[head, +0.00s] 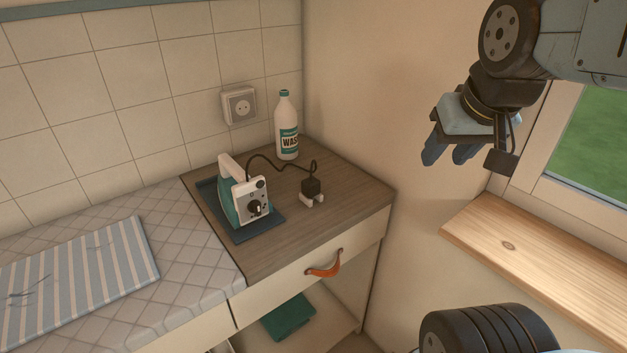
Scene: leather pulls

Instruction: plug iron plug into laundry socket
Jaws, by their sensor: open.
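The iron (246,197), teal and white with a dial, stands upright on a dark blue mat (267,224) on the wooden counter. Its black cord curves right to the black plug (312,187), which rests on a small white holder (312,200) on the counter. The plug's prongs cannot be made out. The laundry socket (239,106) is a square grey-white outlet on the tiled wall above and behind the iron, with nothing in it. My gripper (450,152) hangs high at the right, away from the plug and socket. Its blue fingers point down, open and empty.
A white wash bottle (287,126) stands at the back of the counter, right of the socket. A quilted surface with a striped cloth (82,267) lies left. An orange leather pull (324,265) sticks out from the drawer front. A wooden sill (550,265) juts out at right.

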